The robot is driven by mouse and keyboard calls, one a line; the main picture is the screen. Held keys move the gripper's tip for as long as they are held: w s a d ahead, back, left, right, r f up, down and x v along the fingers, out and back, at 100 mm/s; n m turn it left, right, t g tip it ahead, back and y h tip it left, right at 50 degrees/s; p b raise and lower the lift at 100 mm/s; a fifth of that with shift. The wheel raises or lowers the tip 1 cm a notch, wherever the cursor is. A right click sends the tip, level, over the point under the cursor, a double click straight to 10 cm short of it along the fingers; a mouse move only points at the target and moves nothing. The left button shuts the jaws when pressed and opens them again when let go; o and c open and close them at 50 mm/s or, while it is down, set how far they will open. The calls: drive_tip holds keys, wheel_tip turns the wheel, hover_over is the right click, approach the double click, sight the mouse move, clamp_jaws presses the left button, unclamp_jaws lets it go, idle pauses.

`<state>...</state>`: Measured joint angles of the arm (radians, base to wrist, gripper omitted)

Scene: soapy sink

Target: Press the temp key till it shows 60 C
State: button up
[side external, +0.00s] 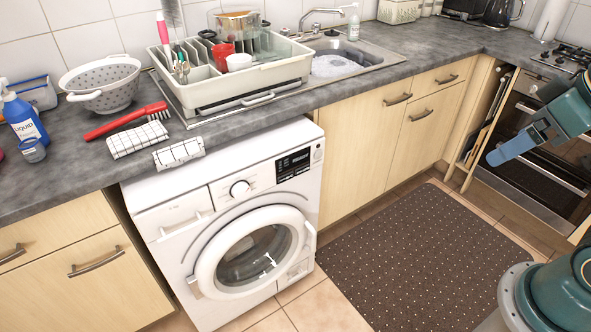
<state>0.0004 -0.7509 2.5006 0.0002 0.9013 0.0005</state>
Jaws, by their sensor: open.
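The white washing machine (150,190) stands under the counter at the centre left. Its black control panel (293,163) is at the upper right of its front, with small keys and a display. The temp key and any reading are too small to make out. A round dial (239,188) sits left of the panel. The round door (250,262) looks closed. My gripper (497,154) is at the right edge, in front of the oven, well to the right of the panel and touching nothing visible. It is open and empty.
The counter above the washer holds a dish rack (232,88), a red brush (127,122), folded cloths (139,139) and a colander (102,84). The sink (350,66) holds foam. A dark dotted mat (415,260) covers the floor. The space before the panel is clear.

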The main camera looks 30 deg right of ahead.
clamp_jaws()
idle(1.4)
